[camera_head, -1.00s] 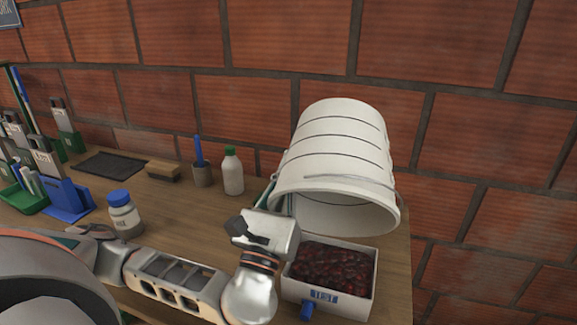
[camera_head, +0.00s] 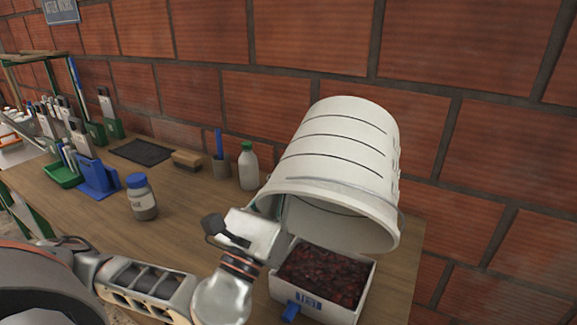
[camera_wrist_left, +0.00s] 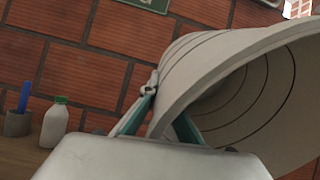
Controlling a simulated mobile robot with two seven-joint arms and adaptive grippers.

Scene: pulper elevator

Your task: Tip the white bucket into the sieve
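The white bucket (camera_head: 340,150) is tipped far over, its mouth facing down above a small white box (camera_head: 335,312) with a blue label, likely the sieve. Dark red fruit (camera_head: 325,274) fills much of the box. The bucket also shows in the left wrist view (camera_wrist_left: 205,75); the visible part of its inside is bare. My left gripper (camera_head: 272,207) is at the left of the bucket's rim. In the left wrist view its teal fingers (camera_wrist_left: 162,118) lie on either side of the rim, gripping it. My right gripper is not in view.
The box stands near the wooden table's (camera_head: 190,240) right end, by a brick wall. A white bottle with a green cap (camera_head: 248,168), a cup (camera_head: 221,167), a brush (camera_head: 187,160) and a blue-lidded jar (camera_head: 141,198) stand left of the bucket.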

